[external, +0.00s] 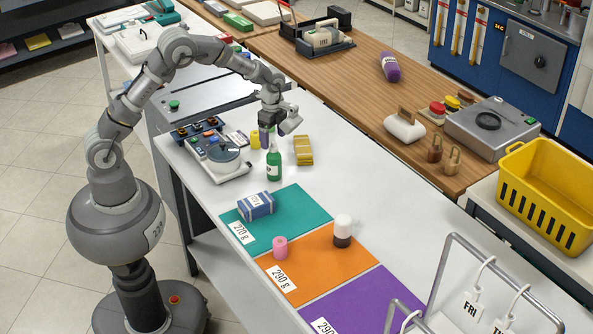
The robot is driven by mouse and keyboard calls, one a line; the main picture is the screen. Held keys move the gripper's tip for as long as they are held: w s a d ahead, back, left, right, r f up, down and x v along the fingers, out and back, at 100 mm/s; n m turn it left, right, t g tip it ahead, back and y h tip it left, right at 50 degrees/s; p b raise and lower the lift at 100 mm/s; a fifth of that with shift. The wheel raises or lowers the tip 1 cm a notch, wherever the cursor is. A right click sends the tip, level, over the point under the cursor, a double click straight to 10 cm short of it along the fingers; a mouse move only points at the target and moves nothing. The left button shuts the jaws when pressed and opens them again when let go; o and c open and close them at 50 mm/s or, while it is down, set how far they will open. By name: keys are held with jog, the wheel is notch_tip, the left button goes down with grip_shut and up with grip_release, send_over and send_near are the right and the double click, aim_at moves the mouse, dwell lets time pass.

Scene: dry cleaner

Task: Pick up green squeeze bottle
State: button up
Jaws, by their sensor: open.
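The green squeeze bottle (274,166) stands upright on the white table, just behind the teal mat. It has a pale label and a narrow top. My gripper (268,138) is above the bottle and slightly to its left in the external view, with its fingers pointing down. It is open and holds nothing that I can see. The gap between fingertips and bottle top is small, and I cannot tell if they touch.
A yellow block (303,150) stands close right of the bottle, and a yellow item (255,139) is close left. A scale-like device (217,155) lies further left. A blue package (256,206) is on the teal mat (303,210). A pink roll (280,247) and white-black jar (342,231) stand on orange.

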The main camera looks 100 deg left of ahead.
aim_at(274, 154)
jog(key=f+b, duration=0.1)
jog(key=f, duration=0.3)
jog(key=f+b, duration=0.2)
jog(key=f, duration=0.1)
jog(key=shift+w+d+f, duration=0.1)
jog(key=shift+d+f, duration=0.1)
jog(key=shift+f, duration=0.15)
jog(key=shift+r, duration=0.15)
jog(key=c, duration=1.3)
jog(key=shift+o, duration=0.2)
jog(key=shift+r, duration=0.1)
